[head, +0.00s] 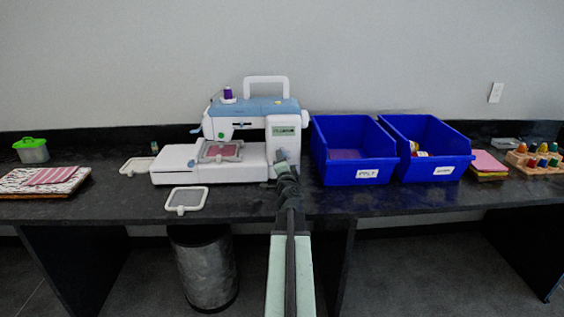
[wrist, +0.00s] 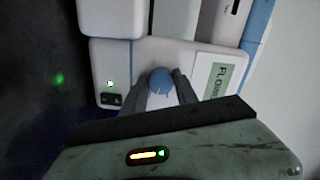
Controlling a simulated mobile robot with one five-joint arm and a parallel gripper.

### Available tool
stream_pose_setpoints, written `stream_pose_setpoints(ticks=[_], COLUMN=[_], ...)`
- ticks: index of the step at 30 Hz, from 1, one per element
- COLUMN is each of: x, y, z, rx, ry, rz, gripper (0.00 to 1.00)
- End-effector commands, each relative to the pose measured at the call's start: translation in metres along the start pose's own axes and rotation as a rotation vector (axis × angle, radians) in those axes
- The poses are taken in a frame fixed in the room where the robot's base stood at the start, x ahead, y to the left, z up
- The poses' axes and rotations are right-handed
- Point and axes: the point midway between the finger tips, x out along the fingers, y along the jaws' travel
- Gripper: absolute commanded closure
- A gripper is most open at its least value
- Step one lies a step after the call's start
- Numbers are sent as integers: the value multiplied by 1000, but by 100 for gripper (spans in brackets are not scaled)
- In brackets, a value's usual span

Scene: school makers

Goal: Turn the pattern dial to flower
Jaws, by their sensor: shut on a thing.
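The white and blue embroidery machine (head: 225,155) stands on the black bench in the head view. Its green display (head: 284,131) is on the right-hand column, above my gripper (head: 283,158). In the wrist view the display (wrist: 220,82) shows sideways letters that read like "FLOWE", with the end cut off. The blue round pattern dial (wrist: 160,80) sits on the white panel. My gripper (wrist: 163,90) has a finger on each side of the dial and is shut on it. In the head view the arm hides the dial.
Two blue bins (head: 352,172) (head: 437,168) stand close to the right of the machine. An embroidery hoop (head: 186,198) lies at the bench's front edge. Folded fabric (head: 45,180) and a green-lidded tub (head: 32,152) are at left. Thread spools (head: 535,162) are at far right.

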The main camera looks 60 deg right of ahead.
Motion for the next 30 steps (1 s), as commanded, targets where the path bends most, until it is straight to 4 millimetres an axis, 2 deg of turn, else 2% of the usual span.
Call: stream_pose_setpoints(ticks=[12, 30], x=[-1, -1], y=[-1, -1], z=[2, 3], rx=[233, 286], ry=[14, 17], rz=[-8, -9], gripper=[100, 100])
